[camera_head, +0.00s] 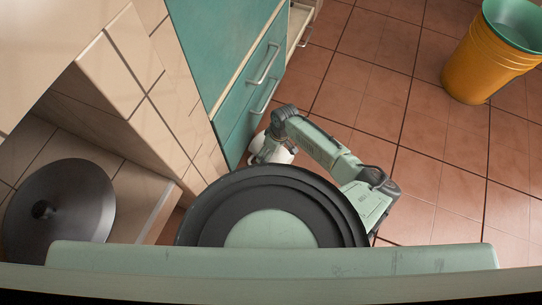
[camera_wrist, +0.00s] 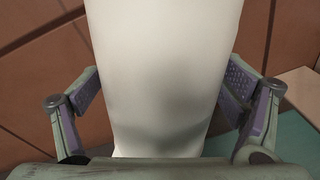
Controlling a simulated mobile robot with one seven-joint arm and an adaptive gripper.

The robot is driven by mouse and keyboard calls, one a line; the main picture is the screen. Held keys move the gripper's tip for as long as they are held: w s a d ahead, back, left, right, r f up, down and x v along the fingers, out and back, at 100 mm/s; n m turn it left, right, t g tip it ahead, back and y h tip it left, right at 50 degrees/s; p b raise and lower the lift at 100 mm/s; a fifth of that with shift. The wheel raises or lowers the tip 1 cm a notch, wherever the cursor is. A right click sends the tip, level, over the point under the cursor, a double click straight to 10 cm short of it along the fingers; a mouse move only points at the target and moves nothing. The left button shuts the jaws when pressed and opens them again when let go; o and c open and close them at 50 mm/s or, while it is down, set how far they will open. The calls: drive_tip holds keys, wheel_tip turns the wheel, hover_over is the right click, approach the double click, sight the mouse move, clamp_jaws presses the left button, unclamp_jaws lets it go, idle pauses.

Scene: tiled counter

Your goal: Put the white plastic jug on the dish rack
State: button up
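The white plastic jug (camera_head: 284,155) shows only in part in the head view, behind my arm beside the teal cabinet front. In the wrist view the jug (camera_wrist: 165,75) fills the middle as a smooth white body, cut off at the top. My gripper (camera_wrist: 165,95) has one finger along each side of it, and both pads appear to press on it. In the head view my gripper (camera_head: 266,152) is low by the cabinet and largely hidden by my arm. The dish rack does not show in either view.
Teal drawers (camera_head: 262,75) with metal handles stand beside the gripper. A tiled wall block (camera_head: 130,80) is at the left, with a dark round lid (camera_head: 60,218) on a surface below it. A yellow bin (camera_head: 488,60) stands at the upper right. The tiled floor (camera_head: 400,80) between is clear.

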drive_tip(key=c, duration=1)
drive_tip(key=shift+o, duration=0.2)
drive_tip(key=shift+r, duration=0.1)
drive_tip(key=shift+r, duration=0.2)
wheel_tip(320, 180, up, 4)
drive_tip(key=p, duration=0.4)
drive_tip(key=shift+r+p, duration=0.25)
drive_tip(key=shift+p, duration=0.15)
drive_tip(key=s+d+p, duration=0.2)
drive_tip(key=s+p, duration=0.3)
drive_tip(key=s, duration=0.2)
drive_tip(key=s+d+p, duration=0.2)
drive_tip(key=s+p, duration=0.2)
drive_tip(key=s, duration=0.4)
drive_tip(key=shift+s+d+r+p, duration=0.2)
drive_tip(key=shift+d+p, duration=0.15)
drive_tip(key=shift+p, duration=0.05)
